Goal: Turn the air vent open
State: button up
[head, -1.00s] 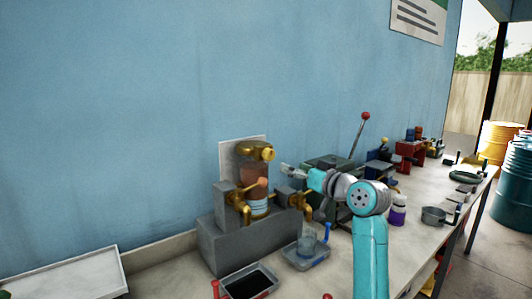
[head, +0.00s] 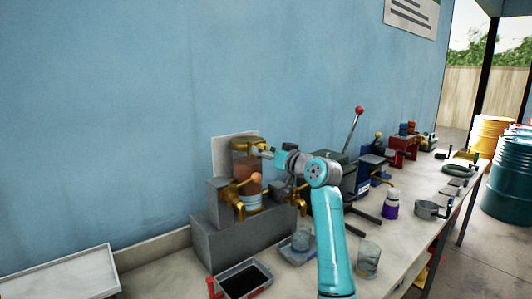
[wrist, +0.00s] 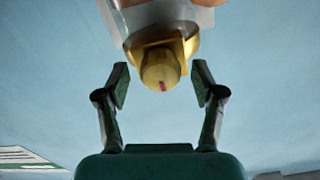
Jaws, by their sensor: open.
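The air vent (wrist: 160,70) is a round yellow knob with a red mark, on the brass top of the decanter (head: 248,178). In the wrist view it sits between and slightly above my two open fingertips, apart from both. The red mark points down in that view. In the head view my gripper (head: 264,151) is at the upper right of the decanter, at the brass cap (head: 243,144), and it hides most of the knob. My gripper in the wrist view (wrist: 160,86) is open and empty.
The decanter stands on a grey block (head: 235,237) with brass taps at its sides. A clear beaker (head: 302,241), a tray of dark oil (head: 243,279) and a glass (head: 368,259) stand in front. A lever press with a red knob (head: 359,110) is to the right.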

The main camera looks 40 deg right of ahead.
jog(key=c, duration=1.1)
jog(key=shift+c, duration=0.2)
jog(key=shift+m, duration=0.4)
jog(key=m, duration=1.7)
